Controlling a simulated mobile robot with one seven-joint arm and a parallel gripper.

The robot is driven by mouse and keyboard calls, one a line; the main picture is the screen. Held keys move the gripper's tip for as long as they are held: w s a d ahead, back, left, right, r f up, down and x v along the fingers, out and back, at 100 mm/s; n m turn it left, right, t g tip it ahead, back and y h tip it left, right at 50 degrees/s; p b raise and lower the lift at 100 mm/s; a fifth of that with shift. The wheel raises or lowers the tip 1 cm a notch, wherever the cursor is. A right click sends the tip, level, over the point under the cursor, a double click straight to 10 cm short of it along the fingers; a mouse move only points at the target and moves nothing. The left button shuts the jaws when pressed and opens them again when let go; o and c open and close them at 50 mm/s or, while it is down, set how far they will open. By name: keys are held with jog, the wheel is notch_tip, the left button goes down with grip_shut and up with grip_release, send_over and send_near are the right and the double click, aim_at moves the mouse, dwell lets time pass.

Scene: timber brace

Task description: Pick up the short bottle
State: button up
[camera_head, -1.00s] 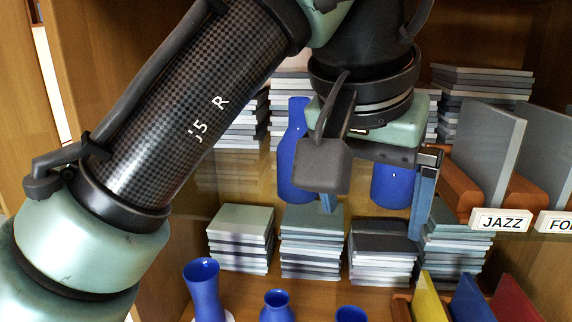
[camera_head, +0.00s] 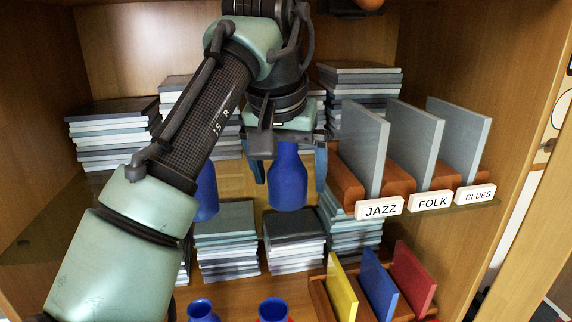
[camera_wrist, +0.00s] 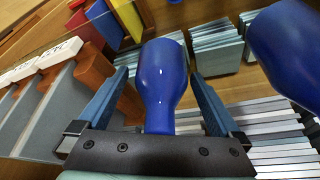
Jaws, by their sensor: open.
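A blue bottle (camera_head: 287,180) with a narrow neck and wide body stands upright on the upper glass shelf; it looks like the short bottle. My gripper (camera_head: 289,184) is at it from above, open, with one blue-grey finger on each side. In the wrist view the bottle (camera_wrist: 161,75) lies between the spread fingers of my gripper (camera_wrist: 160,78), with visible gaps on both sides. Its neck end is partly hidden by the gripper's palm. A second blue bottle (camera_head: 207,192) stands to the left, mostly hidden by my arm; it also shows at the wrist view's upper right (camera_wrist: 290,50).
Record stacks (camera_head: 112,135) stand behind and left on the upper shelf. Grey records in a brown rack with a JAZZ label (camera_head: 380,208) stand close right of my gripper. The lower shelf holds stacks (camera_head: 226,240), blue vases (camera_head: 273,310) and coloured records (camera_head: 379,285).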

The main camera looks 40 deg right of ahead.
jog(key=shift+a+f, duration=0.1)
jog(key=shift+f, duration=0.25)
jog(key=shift+c, duration=0.2)
jog(key=c, duration=1.4)
jog(key=shift+c, duration=0.4)
jog(key=shift+r, duration=0.1)
